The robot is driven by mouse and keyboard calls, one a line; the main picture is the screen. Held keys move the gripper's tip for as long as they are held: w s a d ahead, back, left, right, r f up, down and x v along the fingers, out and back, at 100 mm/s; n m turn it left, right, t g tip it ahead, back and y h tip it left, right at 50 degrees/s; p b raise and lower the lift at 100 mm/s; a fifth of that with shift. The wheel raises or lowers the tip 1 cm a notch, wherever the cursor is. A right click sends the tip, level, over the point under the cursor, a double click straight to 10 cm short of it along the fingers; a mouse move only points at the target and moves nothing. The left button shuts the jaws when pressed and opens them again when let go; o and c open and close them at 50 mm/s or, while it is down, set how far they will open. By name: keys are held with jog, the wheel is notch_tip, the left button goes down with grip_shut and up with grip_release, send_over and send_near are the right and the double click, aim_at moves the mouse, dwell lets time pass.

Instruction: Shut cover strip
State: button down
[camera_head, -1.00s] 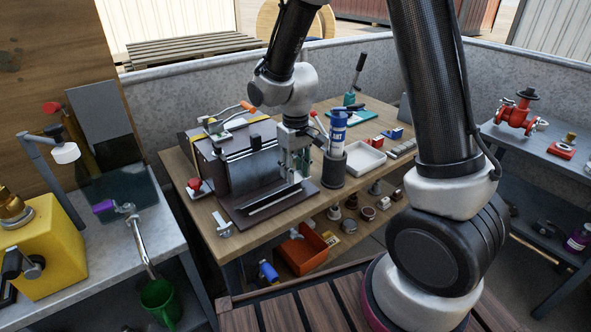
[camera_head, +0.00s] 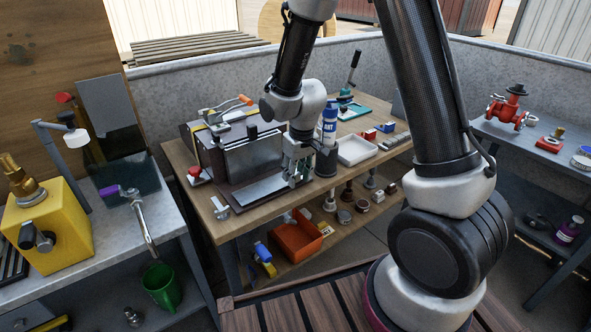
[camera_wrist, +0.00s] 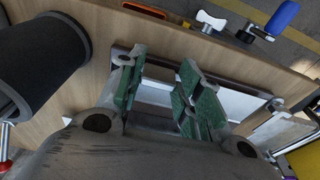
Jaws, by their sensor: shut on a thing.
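The dark box-shaped machine (camera_head: 250,153) stands on the wooden workbench. A pale grey flat strip, seemingly the cover strip (camera_head: 258,190), lies low along its dark front base. My gripper (camera_head: 293,178) is down at the strip's right end. In the wrist view, the green-padded fingers (camera_wrist: 160,95) straddle a pale metal edge, and the strip (camera_wrist: 240,103) runs off to the right. My gripper is shut on it. The exact contact is partly hidden by the fingers.
A white tray (camera_head: 358,150) is farther right. A small clamp (camera_head: 220,207) sits at the bench's front left edge. An orange bin (camera_head: 298,236) is below.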

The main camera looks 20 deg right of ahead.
jog(key=shift+s+d+f, duration=0.1)
jog(key=shift+s+f, duration=0.15)
jog(key=shift+s, duration=0.1)
jog(key=c, duration=1)
grip_release()
jog(key=shift+o, duration=0.2)
jog(key=shift+w+r, duration=0.1)
jog(key=shift+w, duration=0.05)
jog(key=shift+r, duration=0.25)
notch_tip(320, 180, up, 11)
jog(key=s, duration=0.1)
jog(key=shift+s+d+r, duration=0.2)
jog(key=shift+s+d, duration=0.05)
jog(key=shift+s, duration=0.1)
